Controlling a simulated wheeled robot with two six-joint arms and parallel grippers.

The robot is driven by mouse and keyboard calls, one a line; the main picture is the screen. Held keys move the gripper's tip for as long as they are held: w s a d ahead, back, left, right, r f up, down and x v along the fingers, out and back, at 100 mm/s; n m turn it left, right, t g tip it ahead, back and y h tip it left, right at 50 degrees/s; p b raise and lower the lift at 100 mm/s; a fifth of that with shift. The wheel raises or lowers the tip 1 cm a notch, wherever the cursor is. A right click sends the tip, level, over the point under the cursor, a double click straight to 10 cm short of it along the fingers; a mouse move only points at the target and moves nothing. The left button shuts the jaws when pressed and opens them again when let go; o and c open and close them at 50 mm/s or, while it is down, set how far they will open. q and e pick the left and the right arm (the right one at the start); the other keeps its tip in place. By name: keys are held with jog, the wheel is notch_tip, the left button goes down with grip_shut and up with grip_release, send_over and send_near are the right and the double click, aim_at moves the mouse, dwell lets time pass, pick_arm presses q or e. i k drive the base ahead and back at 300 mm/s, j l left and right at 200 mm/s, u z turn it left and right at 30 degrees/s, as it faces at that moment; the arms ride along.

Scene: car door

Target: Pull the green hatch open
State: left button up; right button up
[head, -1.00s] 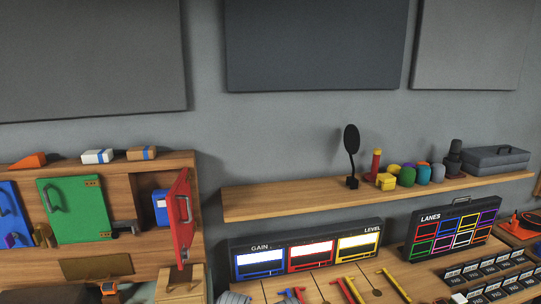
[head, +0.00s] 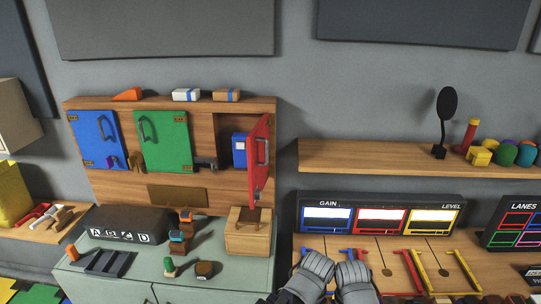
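The green hatch (head: 166,145) is closed flat against the wooden cabinet front (head: 220,190), left of centre in the head view. Its curved dark handle (head: 143,130) is near its left edge. Brass hinges (head: 181,118) show at its right edge. A small brass-coloured piece (head: 134,160) is at its lower left edge, and a dark grey latch-like piece (head: 204,163) is just right of its lower edge.
A blue hatch (head: 94,140) is closed on the left. A red hatch (head: 259,160) stands open on the right, sticking out. Below are a wooden box (head: 247,238), a dark lettered case (head: 125,225) and small stacked items (head: 177,242).

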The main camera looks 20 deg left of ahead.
aim_at(164, 136)
jog(key=u, duration=1.3)
